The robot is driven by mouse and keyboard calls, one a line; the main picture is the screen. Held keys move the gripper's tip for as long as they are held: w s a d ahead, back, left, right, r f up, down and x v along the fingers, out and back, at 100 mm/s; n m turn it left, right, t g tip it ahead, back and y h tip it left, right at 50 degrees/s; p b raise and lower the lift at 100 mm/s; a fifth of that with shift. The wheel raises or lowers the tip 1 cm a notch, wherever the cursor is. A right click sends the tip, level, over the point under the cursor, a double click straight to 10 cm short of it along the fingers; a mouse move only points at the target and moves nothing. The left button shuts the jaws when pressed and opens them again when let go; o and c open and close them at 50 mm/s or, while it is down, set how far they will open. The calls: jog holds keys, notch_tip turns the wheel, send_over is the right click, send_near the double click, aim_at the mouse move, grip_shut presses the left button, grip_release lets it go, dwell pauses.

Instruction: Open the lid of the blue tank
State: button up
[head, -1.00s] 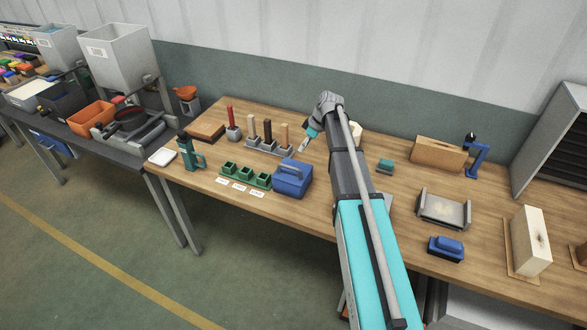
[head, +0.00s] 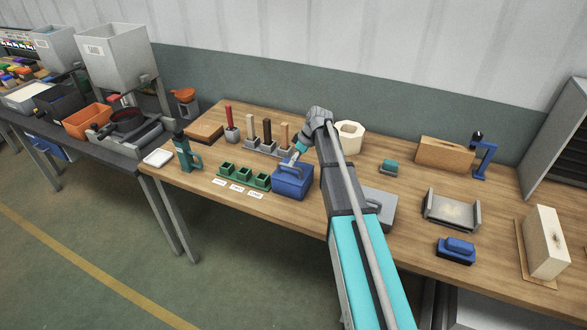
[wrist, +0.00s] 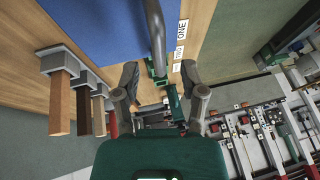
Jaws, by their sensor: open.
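The blue tank (head: 293,184) stands on the wooden bench, left of my arm in the head view. Its lid appears shut, with a bar handle on top. In the wrist view the blue top (wrist: 95,28) fills the upper left, and a grey handle bar (wrist: 155,35) comes down from the top edge. My gripper (wrist: 164,88) is open, its two fingers spread on either side of the line of the bar's lower end. In the head view my gripper (head: 290,161) is just above the tank's top by the handle. Whether a finger touches the handle I cannot tell.
Upright handled tools (head: 267,133) stand close behind the tank. Small green bins (head: 243,176) sit to its left with labels in front. A white ring-shaped block (head: 349,137) and a grey box (head: 378,207) are right of it, near my arm.

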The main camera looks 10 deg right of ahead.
jog(key=shift+b+x, duration=0.65)
jog(key=shift+x, duration=0.4)
grip_shut()
